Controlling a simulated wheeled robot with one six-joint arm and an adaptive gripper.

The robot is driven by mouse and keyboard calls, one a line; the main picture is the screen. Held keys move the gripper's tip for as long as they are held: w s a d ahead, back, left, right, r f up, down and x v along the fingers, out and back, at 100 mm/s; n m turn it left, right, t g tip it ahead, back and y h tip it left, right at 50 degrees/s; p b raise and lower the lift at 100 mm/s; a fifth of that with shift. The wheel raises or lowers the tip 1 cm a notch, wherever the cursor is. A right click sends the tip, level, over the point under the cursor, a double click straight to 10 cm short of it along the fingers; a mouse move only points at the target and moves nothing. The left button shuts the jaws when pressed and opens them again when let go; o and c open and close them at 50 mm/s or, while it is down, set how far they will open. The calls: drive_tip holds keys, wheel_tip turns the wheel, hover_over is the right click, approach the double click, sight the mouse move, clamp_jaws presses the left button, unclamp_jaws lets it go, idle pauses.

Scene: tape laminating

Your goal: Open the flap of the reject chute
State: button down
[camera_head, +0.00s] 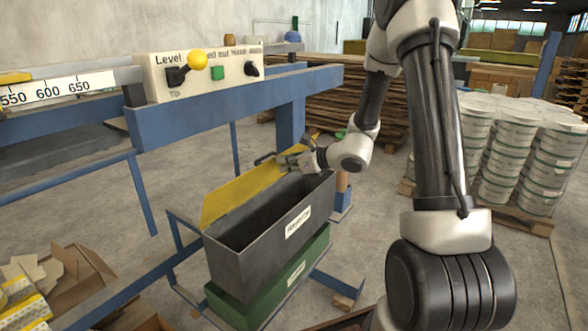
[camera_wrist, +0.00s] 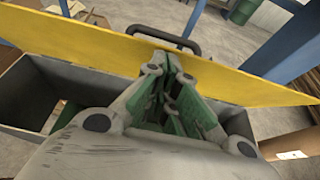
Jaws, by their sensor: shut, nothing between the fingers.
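The reject chute is a dark grey open-topped box (camera_head: 237,259) with a white label on its front. Its yellow flap (camera_head: 240,195) stands raised along the back edge, and the dark inside of the box shows. In the wrist view the flap (camera_wrist: 70,40) runs across behind my fingers, with a dark bar handle (camera_wrist: 150,32) on its far side. My gripper (camera_head: 284,161) is at the flap's upper edge, near the handle (camera_head: 265,158). In the wrist view my gripper (camera_wrist: 168,62) has its fingers together with nothing between them. Whether the fingertips touch the flap is unclear.
A green box (camera_head: 300,273) sits under the chute. A blue frame (camera_head: 240,85) with a control panel (camera_head: 205,70) stands behind and above. Cartons (camera_head: 40,285) lie at lower left. Stacked white pails (camera_head: 520,150) stand at right. Floor between is open.

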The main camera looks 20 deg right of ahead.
sight(269, 171)
drive_tip(key=shift+w, duration=0.1)
drive_tip(key=shift+w+a+r+g+h, duration=0.3)
drive_tip(key=shift+w+a+r, duration=0.3)
drive_tip(key=shift+w, duration=0.3)
drive_tip(key=shift+w+a+r+g+h, duration=0.25)
drive_tip(key=shift+w+a+r+g, duration=0.2)
drive_tip(key=shift+w+a, duration=0.4)
drive_tip(key=shift+w+a+r+g+h, duration=0.3)
drive_tip(key=shift+w+a+r, duration=0.25)
drive_tip(key=shift+w, duration=0.45)
